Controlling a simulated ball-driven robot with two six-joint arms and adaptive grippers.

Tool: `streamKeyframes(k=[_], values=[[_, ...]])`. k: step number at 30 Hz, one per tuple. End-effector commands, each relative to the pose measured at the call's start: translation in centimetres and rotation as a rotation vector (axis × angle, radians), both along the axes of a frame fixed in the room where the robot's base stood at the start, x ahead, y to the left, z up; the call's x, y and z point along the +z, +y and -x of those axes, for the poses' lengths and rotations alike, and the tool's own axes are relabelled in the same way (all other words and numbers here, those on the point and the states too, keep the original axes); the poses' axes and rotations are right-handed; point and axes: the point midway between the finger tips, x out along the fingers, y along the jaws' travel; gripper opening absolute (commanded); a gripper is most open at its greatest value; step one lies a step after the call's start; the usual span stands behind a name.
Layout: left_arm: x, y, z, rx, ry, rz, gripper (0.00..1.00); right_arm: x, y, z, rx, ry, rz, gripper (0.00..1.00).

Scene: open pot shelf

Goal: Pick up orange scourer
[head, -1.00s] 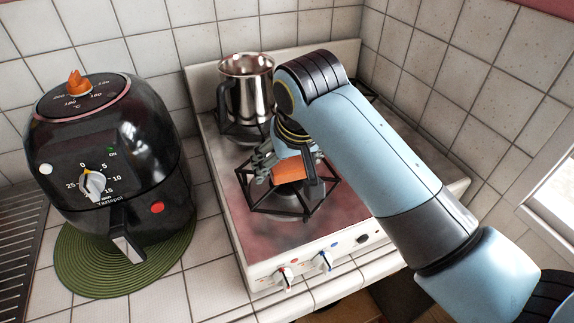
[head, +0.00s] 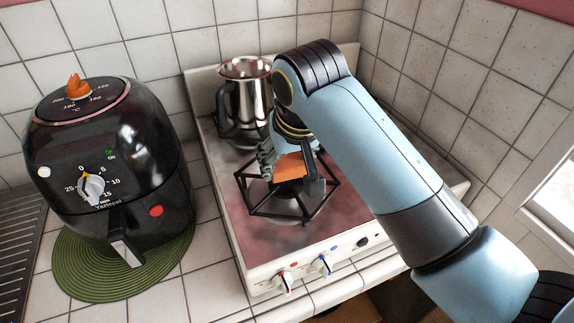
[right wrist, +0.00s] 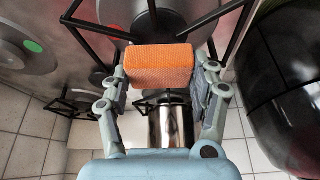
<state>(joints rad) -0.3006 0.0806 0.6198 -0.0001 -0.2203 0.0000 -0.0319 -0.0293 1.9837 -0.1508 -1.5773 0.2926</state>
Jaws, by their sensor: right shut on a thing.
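The orange scourer (head: 292,166) is a small block held above the front burner grate of the stove. In the right wrist view the scourer (right wrist: 160,66) spans the space between the two fingers, with its textured face showing. My right gripper (head: 290,170) is shut on it, one finger at each end. The fingers of the gripper (right wrist: 162,80) also show in the right wrist view. My left gripper is not in view.
A steel pot (head: 245,95) stands on the back burner behind the gripper. A black air fryer (head: 110,165) stands on a green round mat (head: 75,270) to the left, with a small orange object (head: 78,86) on top. Tiled walls close off the back and right.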

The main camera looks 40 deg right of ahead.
Motion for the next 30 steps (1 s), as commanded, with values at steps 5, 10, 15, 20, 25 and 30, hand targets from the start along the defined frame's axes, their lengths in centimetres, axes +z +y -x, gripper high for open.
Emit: streamKeyframes(k=[5, 10, 15, 20, 25, 30], values=[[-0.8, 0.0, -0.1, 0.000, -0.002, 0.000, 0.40, 2.9, 0.0, -0.1, 0.001, -0.006, 0.000, 0.45], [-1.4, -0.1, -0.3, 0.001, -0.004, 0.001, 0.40, 5.0, -2.8, 3.4, 0.002, -0.003, 0.009, 0.45], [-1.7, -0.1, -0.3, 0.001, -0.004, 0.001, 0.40, 7.2, -4.9, 6.3, 0.004, -0.001, 0.012, 0.44], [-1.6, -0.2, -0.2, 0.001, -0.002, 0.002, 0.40, 8.6, -6.2, 8.0, 0.004, 0.000, 0.010, 0.44], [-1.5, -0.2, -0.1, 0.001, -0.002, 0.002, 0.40, 9.3, -6.8, 8.9, 0.002, -0.001, 0.004, 0.44], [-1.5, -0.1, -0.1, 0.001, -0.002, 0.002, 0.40, 9.6, -7.0, 9.3, 0.002, 0.000, 0.001, 0.44]])
